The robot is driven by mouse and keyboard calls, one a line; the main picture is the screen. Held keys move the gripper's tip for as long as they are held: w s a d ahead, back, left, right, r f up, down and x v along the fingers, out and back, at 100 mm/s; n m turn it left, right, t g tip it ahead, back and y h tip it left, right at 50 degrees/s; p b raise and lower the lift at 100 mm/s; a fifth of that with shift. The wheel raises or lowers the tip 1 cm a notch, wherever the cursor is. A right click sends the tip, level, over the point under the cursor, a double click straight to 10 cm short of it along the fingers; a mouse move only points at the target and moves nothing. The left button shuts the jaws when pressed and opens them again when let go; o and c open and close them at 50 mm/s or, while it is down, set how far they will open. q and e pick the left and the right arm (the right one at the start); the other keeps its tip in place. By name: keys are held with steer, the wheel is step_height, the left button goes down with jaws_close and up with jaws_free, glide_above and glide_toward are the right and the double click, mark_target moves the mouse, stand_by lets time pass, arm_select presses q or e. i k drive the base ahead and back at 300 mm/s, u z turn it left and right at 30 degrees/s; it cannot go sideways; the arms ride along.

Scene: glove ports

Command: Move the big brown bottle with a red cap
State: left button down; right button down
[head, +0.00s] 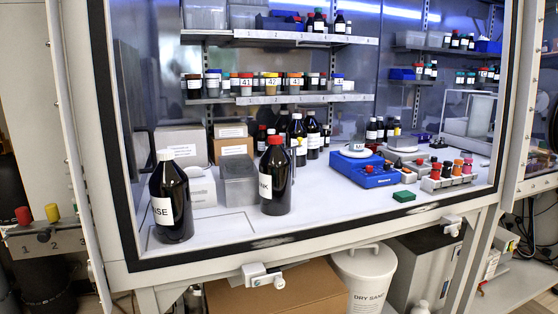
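The big brown bottle with a red cap (275,183) stands upright on the white cabinet floor, near the front edge and left of the middle. Neither of my grippers shows in the head view.
A grey box (239,183) stands close behind the red-capped bottle. A blue device (366,174) and small vials are at right. Floor right of the bottle is clear. The cabinet frame (300,240) borders the opening.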

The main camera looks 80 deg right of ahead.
mark_target(274, 165)
steer(key=z, duration=0.25)
steer(key=k, duration=1.75)
steer(key=z, duration=1.25)
steer(key=i, duration=1)
steer(key=z, duration=0.15)
